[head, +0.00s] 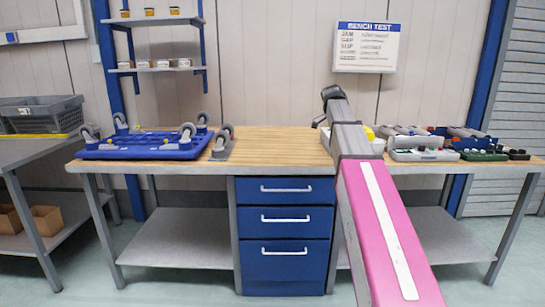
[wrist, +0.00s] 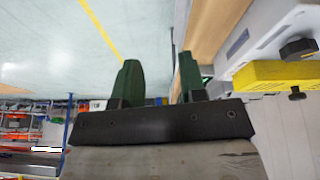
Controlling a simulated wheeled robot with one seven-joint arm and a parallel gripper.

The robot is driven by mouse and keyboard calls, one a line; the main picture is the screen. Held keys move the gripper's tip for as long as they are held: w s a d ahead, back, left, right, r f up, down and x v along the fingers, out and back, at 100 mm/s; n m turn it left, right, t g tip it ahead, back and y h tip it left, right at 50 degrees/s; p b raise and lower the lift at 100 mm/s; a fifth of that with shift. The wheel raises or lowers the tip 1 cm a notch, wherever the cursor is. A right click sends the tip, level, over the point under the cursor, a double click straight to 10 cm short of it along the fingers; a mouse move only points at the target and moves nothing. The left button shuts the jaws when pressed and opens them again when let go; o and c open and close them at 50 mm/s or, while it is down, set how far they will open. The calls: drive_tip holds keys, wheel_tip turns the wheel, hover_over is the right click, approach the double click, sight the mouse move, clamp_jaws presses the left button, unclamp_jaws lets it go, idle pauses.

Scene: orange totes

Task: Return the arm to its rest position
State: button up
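My pink and grey arm (head: 385,225) reaches forward from the lower right of the head view to above the workbench. Its dark far end is at the bench's back half, and the fingers cannot be made out there. In the wrist view my gripper (wrist: 158,80) has two green fingers standing well apart. Only pale floor and a strip of wood edge show between them, so it is open and empty. It touches nothing that I can see.
The wooden workbench (head: 270,146) has a clear middle. A blue wheeled dolly (head: 145,146) lies upturned at its left, and grey trays (head: 422,155) with parts sit at its right. A yellow block (wrist: 270,74) and black knob (wrist: 299,49) are right of the fingers.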

drive_tip(key=s+a+f+n+y, duration=0.1)
drive_tip(key=s+a+f+n, duration=0.2)
drive_tip(key=f, duration=1.1)
drive_tip(key=s+a+f+n+y, duration=0.1)
drive_tip(key=s+a+f+n, duration=0.2)
drive_tip(key=s+f+n, duration=0.5)
drive_tip(key=s+a+f+n+y, duration=0.2)
drive_tip(key=s+a+f+n, duration=0.2)
drive_tip(key=s+f, duration=1)
wheel_tip(320, 180, down, 8)
drive_tip(key=shift+s+f+n, duration=0.15)
drive_tip(key=shift+s+n, duration=0.05)
drive_tip(key=shift+n, duration=0.5)
